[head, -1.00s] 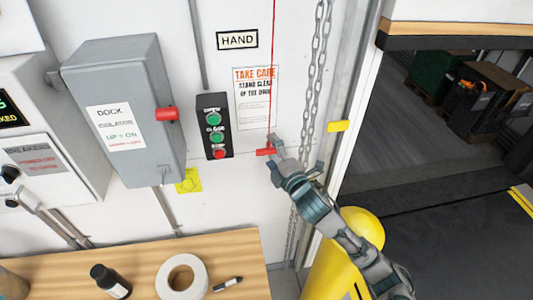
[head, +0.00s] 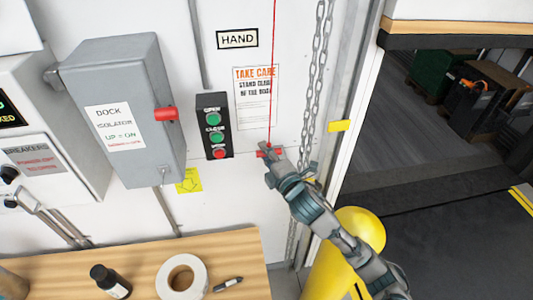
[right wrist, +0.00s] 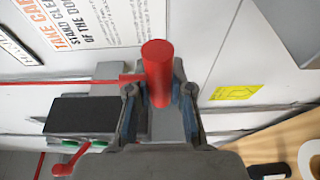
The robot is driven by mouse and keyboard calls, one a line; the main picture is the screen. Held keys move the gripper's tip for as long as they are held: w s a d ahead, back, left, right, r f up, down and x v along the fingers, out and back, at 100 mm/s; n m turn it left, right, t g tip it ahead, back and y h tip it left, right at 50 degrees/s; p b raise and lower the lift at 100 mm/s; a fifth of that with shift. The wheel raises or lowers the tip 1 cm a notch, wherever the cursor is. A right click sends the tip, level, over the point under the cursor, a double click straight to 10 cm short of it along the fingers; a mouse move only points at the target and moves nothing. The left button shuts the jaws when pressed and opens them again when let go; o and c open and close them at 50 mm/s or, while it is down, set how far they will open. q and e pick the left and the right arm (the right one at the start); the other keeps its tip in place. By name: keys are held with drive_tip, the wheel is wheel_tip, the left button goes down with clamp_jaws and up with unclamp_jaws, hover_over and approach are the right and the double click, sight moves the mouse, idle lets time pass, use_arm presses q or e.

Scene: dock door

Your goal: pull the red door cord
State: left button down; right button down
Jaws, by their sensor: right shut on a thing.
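The red door cord (head: 273,80) hangs down the white wall, in front of the "TAKE CARE" notice. At its lower end is a red handle (head: 263,153). My right gripper (head: 270,151) is at that handle. In the right wrist view the red handle (right wrist: 156,72) sits between the two fingers of my right gripper (right wrist: 160,105), which are shut on it. The cord (right wrist: 60,83) runs off to the left there. My left gripper is not in view.
A button box (head: 215,127) and a grey isolator box (head: 125,110) with a red lever are left of the cord. A chain (head: 318,60) hangs just right of it. A yellow bollard (head: 360,228) stands below right. A wooden bench (head: 140,265) holds a tape roll (head: 182,276), a bottle and a marker.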

drive_tip(key=shift+w+d+f, duration=0.1)
drive_tip(key=shift+d+f, duration=0.1)
drive_tip(key=shift+f, duration=0.05)
drive_tip(key=shift+f+b, duration=0.4)
drive_tip(key=shift+f, duration=0.3)
drive_tip(key=shift+d+f+b, duration=0.15)
drive_tip(key=shift+f+b, duration=0.2)
drive_tip(key=shift+f, duration=0.35)
drive_tip(key=c, duration=1.2)
unclamp_jaws()
drive_tip(key=shift+d, duration=0.1)
drive_tip(key=o, duration=0.4)
drive_tip(key=shift+d+r, duration=0.1)
drive_tip(key=shift+d, duration=0.1)
drive_tip(key=shift+c, duration=0.2)
drive_tip(key=o, duration=0.8)
drive_tip(key=shift+d, duration=0.4)
drive_tip(key=shift+o, duration=0.2)
use_arm(q)
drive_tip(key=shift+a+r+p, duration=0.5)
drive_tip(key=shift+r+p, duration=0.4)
drive_tip(key=shift+p, duration=0.75)
use_arm(e)
drive_tip(key=a+v, duration=0.1)
drive_tip(key=v, duration=0.8)
drive_tip(key=shift+s, duration=0.55)
